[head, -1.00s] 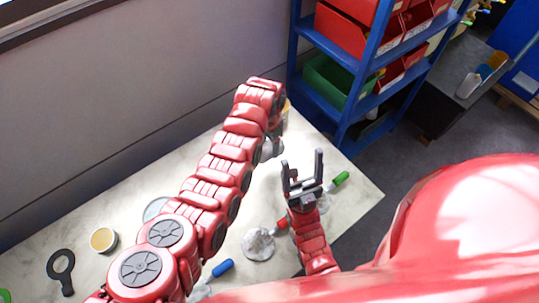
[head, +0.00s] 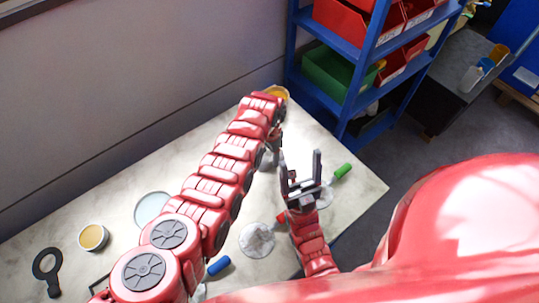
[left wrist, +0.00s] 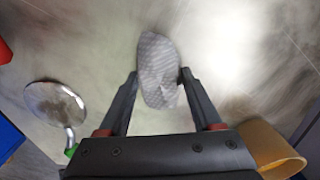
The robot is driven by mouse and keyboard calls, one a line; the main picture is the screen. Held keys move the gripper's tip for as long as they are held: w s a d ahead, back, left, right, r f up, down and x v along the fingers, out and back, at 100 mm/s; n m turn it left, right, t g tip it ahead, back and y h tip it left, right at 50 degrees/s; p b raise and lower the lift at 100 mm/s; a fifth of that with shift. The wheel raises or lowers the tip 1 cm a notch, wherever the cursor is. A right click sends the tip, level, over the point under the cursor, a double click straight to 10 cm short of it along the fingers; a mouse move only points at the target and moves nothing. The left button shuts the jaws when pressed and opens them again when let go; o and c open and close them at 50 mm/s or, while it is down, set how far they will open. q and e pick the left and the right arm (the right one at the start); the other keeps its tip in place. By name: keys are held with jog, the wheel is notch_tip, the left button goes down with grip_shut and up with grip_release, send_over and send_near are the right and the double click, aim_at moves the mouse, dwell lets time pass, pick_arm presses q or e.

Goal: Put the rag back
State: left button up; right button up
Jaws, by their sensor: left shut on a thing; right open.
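The rag (left wrist: 158,70) is a grey, patterned cloth, seen between the fingertips in the left wrist view. My left gripper (left wrist: 160,76) is shut on it, one finger on each side, over the pale tabletop. I cannot tell whether the rag touches the table. In the head view my left gripper (head: 273,150) is at the far part of the table, partly behind its own arm, and the rag cannot be made out clearly. My right gripper (head: 302,172) is open and empty, its fingers pointing up, close to the right of the left one.
A yellow-orange container (head: 278,93) stands behind my left arm. A round-ended tool with a green handle (head: 342,171) lies beside my right gripper. A metal disc (head: 257,240), blue handle (head: 218,266), pale dish (head: 152,208), tin (head: 93,237) and black ring tool (head: 47,268) lie nearer. Blue shelving (head: 340,90) stands beyond.

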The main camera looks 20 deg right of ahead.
pick_arm(q)
jog(key=o, duration=1.2)
jog(key=shift+f, duration=0.1)
